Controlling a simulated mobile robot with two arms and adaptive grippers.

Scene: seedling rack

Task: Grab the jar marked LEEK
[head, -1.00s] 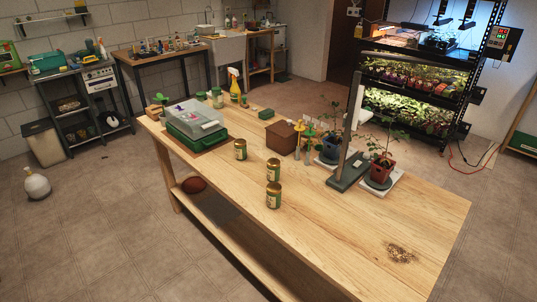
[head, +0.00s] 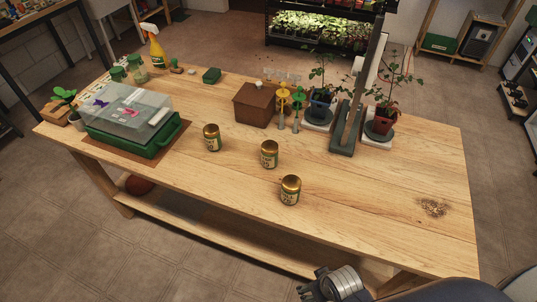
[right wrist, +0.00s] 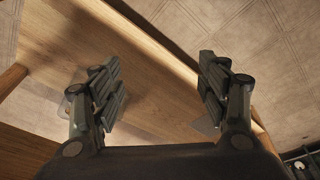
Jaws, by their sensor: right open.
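Three similar jars with gold lids and pale labels stand upright and apart on the wooden table (head: 375,205): a left jar (head: 212,138), a middle jar (head: 269,155) and a front jar (head: 290,191). Their lettering is too small to read, so I cannot tell which is LEEK. My right gripper (head: 318,288) shows only partly at the bottom edge of the head view, in front of the table and away from the jars. In the right wrist view it (right wrist: 158,85) is open and empty, with wooden boards and floor beyond it. My left gripper is not in view.
A green bin with a clear lid (head: 135,137) stands at the table's left. A brown box (head: 257,105), potted plants (head: 381,120) and a tall upright post (head: 368,80) stand behind the jars. Spilled grains (head: 434,208) lie at the right. The table's front right is mostly clear.

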